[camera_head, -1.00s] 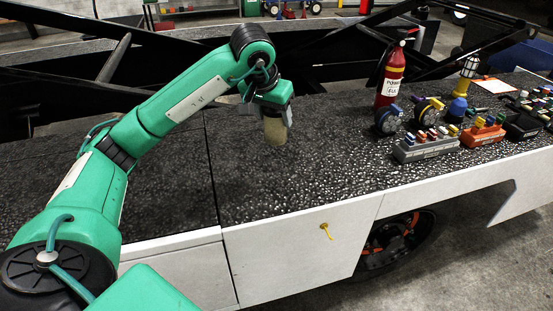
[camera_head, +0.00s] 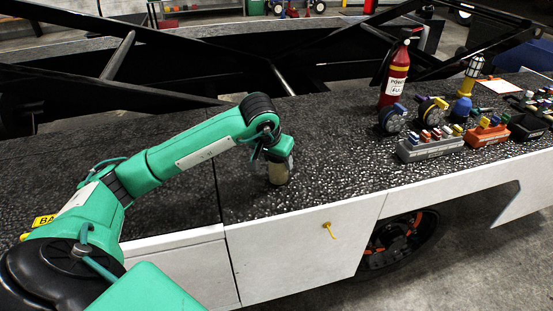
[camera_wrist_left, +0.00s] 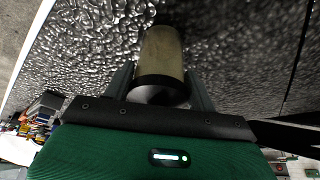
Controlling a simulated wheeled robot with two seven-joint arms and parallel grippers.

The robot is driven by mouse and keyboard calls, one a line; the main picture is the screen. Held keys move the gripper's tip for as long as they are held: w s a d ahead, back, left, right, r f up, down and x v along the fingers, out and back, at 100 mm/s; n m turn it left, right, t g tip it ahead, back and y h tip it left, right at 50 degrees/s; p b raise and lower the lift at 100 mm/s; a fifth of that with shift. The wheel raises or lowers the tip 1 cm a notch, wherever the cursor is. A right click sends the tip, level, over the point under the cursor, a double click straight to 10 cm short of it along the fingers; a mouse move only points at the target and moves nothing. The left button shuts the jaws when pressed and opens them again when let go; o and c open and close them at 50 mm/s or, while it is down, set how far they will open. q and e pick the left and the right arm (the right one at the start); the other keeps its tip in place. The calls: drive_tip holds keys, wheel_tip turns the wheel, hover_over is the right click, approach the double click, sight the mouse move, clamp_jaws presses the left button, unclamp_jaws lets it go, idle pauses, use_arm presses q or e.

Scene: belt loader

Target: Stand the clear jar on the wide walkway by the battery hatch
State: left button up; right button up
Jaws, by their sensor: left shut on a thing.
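The clear jar (camera_head: 279,173) is a small yellowish cylinder under my left gripper (camera_head: 275,160) in the head view. In the left wrist view the jar (camera_wrist_left: 162,58) has a dark band at its near end and sits between the two fingers of the left gripper (camera_wrist_left: 162,88), which is shut on it. The jar is roughly upright over the dark speckled walkway (camera_head: 330,180), close to its front edge. I cannot tell whether its base touches the walkway. A yellow label (camera_head: 44,220) partly shows behind my left arm; its text is mostly hidden. My right gripper is not in view.
A red fire extinguisher (camera_head: 394,78), tape reels (camera_head: 391,119), a grey tray (camera_head: 430,147) and an orange tray (camera_head: 487,134) of small items stand to the right. A black bin (camera_head: 528,127) is beyond. Walkway between the jar and these is clear. Black beams run behind.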

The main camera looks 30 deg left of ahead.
use_arm(q)
drive_tip(key=shift+f, duration=0.1)
drive_tip(key=o, duration=1.1)
drive_tip(key=shift+o, duration=0.2)
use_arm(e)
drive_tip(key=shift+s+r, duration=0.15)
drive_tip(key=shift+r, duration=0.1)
use_arm(q)
drive_tip(key=shift+r, duration=0.35)
drive_tip(key=v, duration=1.1)
drive_tip(key=shift+s+r, duration=0.2)
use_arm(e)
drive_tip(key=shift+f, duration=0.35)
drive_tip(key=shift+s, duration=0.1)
